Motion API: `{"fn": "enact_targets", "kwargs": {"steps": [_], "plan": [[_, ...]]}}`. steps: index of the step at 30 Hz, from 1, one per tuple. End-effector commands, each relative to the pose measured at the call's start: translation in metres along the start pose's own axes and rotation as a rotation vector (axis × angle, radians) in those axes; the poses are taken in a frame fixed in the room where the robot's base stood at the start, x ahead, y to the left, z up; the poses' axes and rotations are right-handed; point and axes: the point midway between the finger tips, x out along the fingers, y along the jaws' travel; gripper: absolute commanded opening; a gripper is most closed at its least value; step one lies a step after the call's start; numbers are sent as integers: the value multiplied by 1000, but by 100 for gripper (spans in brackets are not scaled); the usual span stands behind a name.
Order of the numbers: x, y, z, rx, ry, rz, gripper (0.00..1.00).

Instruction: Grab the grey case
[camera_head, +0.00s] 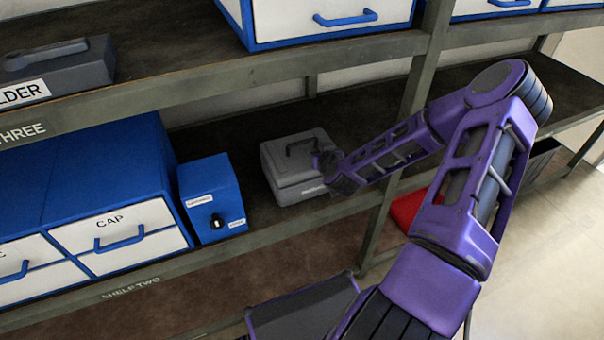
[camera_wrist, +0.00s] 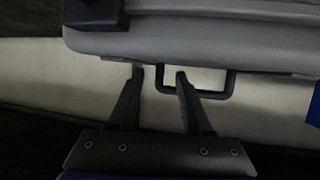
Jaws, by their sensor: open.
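The grey case (camera_head: 289,178) stands on the middle shelf, with a dark handle (camera_head: 303,146) on its top. My gripper (camera_head: 324,163) is at the right side of the case, close to the handle. In the wrist view the case (camera_wrist: 200,38) fills the top, and its dark U-shaped handle (camera_wrist: 232,88) hangs toward my fingers. My gripper (camera_wrist: 159,73) is open there. One side of the handle shows between the two fingers, and the right finger overlaps the loop. I cannot tell whether the fingers touch it.
A blue box with a black knob (camera_head: 211,196) stands left of the case, and white-fronted blue drawers (camera_head: 115,235) are farther left. The upper shelf edge (camera_head: 230,75) runs above, and a shelf post (camera_head: 411,105) is behind my arm. A red item (camera_head: 408,210) is lower right.

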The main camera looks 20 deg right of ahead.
Motion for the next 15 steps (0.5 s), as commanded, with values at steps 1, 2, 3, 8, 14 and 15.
{"fn": "enact_targets", "kwargs": {"steps": [1, 2, 3, 8, 14, 15], "plan": [[7, 0, 0, 1, 2, 1, 50], [10, 0, 0, 0, 2, 0, 50], [13, 0, 0, 0, 1, 0, 50], [16, 0, -1, -1, 1, 0, 50], [16, 0, -1, -2, 1, 0, 34], [16, 0, -1, -2, 1, 0, 26]]}}
